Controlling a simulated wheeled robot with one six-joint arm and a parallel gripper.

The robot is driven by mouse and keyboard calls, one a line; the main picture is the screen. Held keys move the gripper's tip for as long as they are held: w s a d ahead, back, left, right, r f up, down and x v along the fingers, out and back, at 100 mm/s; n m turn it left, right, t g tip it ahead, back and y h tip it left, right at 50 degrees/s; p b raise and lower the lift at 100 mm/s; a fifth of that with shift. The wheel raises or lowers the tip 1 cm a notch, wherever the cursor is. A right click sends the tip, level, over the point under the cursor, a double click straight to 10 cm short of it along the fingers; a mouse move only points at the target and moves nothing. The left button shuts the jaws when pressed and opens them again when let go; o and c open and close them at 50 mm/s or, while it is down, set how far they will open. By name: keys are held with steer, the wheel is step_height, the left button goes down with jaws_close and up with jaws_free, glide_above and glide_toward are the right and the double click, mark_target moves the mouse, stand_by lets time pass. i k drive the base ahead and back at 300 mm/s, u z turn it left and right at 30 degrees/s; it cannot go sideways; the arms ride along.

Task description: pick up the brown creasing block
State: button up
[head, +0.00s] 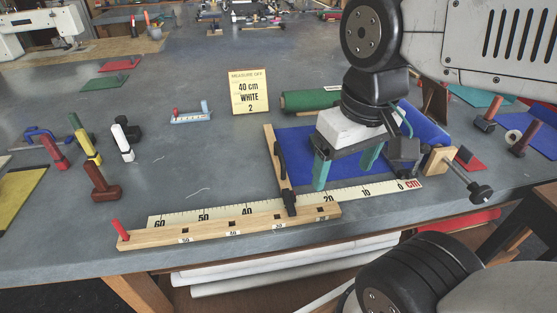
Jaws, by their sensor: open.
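My gripper (346,169) has teal fingers and is open, with the fingers apart and pointing down over the blue canvas (295,147). No object shows between the fingers. A dark reddish-brown block with an upright grip (103,188) stands on the table at the left, well away from my gripper; it may be the brown creasing block. Two more brownish upright-handled tools stand at the far right, one (525,138) near the edge and one (488,113) behind it. I cannot tell for certain which is the creasing block.
A wooden bar with a red peg (230,225) and a centimetre scale (175,218) lie along the front edge. Red (53,152), yellow-and-green (85,143) and white-handled (122,142) tools stand near the reddish-brown block. A sign (249,92) reads "40 cm WHITE 2".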

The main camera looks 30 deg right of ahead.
mark_target(102, 193)
steer(key=z, duration=2.35)
steer(key=k, duration=1.6)
steer(key=u, duration=1.85)
steer(key=i, duration=1)
steer(key=u, duration=0.05)
